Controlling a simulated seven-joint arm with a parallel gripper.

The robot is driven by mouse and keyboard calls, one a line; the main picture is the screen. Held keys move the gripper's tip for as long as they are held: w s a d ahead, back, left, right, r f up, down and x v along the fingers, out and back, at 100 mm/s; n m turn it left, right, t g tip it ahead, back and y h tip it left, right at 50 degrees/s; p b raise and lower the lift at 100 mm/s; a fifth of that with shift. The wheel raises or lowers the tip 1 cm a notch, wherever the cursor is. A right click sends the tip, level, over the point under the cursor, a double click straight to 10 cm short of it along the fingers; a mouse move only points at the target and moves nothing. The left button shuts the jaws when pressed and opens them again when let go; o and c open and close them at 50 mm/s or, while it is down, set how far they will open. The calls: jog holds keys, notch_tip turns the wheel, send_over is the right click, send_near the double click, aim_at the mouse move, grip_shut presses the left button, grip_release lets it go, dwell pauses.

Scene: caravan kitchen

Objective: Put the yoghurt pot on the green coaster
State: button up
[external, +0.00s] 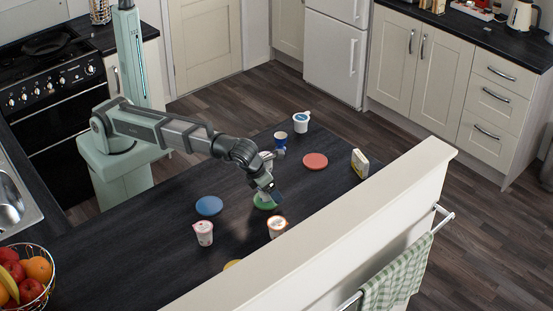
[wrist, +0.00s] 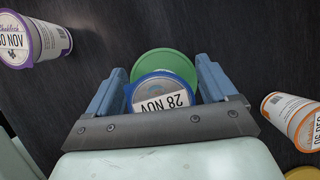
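A pot with a blue-rimmed lid (wrist: 160,90) marked "28 NOV" sits between the fingers of my gripper (wrist: 165,88) in the wrist view. The fingers appear to touch it on both sides. The green coaster (wrist: 165,62) shows just past the lid, partly covered by the pot. In the external view my gripper (external: 266,190) is down at the green coaster (external: 264,205), and the pot is mostly hidden by it. I cannot tell whether the pot rests on the coaster or hangs just above it.
Blue (external: 209,206), red (external: 315,161) and yellow (external: 232,264) coasters lie around. A small carton (external: 360,164) stands by the pale ledge (external: 375,210).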

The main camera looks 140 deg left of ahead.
jog(key=v, duration=1.2)
jog(key=shift+r, duration=0.25)
jog(key=shift+o, duration=0.2)
